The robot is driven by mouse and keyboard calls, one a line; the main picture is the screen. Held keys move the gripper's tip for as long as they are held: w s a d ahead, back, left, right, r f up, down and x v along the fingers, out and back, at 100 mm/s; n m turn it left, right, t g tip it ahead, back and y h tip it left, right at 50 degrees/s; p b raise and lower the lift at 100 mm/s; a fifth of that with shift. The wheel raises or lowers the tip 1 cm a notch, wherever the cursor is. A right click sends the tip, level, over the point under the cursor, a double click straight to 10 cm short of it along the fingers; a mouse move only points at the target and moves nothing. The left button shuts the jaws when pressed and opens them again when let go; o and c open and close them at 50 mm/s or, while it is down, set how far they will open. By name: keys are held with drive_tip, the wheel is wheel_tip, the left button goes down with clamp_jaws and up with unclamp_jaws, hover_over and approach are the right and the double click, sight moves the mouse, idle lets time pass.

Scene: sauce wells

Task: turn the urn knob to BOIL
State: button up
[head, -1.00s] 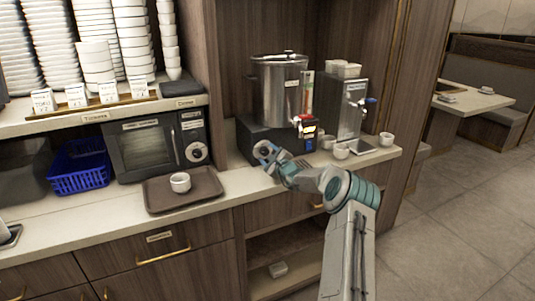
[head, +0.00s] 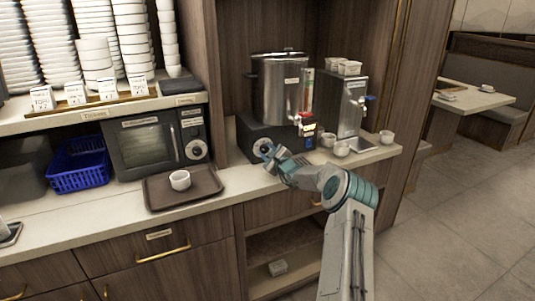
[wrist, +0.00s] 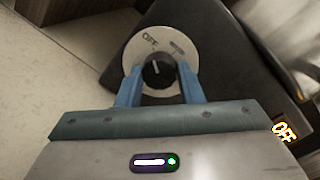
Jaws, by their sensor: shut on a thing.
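The urn (head: 283,88) is a steel cylinder on a black base (head: 247,131) on the counter. In the wrist view its black knob (wrist: 158,71) sits on a round pale dial plate (wrist: 134,52). The plate reads OFF at its upper left, with another label at the upper right too small to read. The knob's white mark points up, between the two labels. My gripper (wrist: 158,80) has its blue fingers closed on the sides of the knob. In the head view my gripper (head: 268,153) is at the front of the base and hides part of the dial.
The urn's red-handled tap (head: 305,120) is just right of my gripper. A second dispenser (head: 342,105) and small white cups (head: 341,149) stand further right. A brown tray (head: 205,183) with a cup lies left.

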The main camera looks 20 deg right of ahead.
drive_tip(key=m+b, duration=0.2)
drive_tip(key=m, duration=0.1)
drive_tip(key=m+b, duration=0.1)
drive_tip(key=shift+f+m+b, duration=0.25)
drive_tip(key=shift+m+b, duration=0.05)
drive_tip(key=shift+b, duration=0.05)
drive_tip(key=m+b, duration=0.1)
drive_tip(key=m, duration=0.2)
drive_tip(key=m+t, duration=0.1)
drive_tip(key=m, duration=0.2)
drive_tip(key=shift+m+h+b, duration=0.4)
drive_tip(key=m, duration=0.3)
drive_tip(key=m+p, duration=0.1)
drive_tip(key=m, duration=0.2)
drive_tip(key=shift+a+r+m+h, duration=0.15)
drive_tip(key=shift+r+m+h, duration=0.05)
drive_tip(key=shift+m+h, duration=0.2)
drive_tip(key=m+p, duration=0.3)
drive_tip(key=m, duration=0.2)
drive_tip(key=shift+h, duration=0.3)
drive_tip(key=shift+m+p, duration=0.4)
drive_tip(key=shift+m, duration=0.5)
drive_tip(key=o, duration=1)
drive_tip(key=shift+c, duration=0.2)
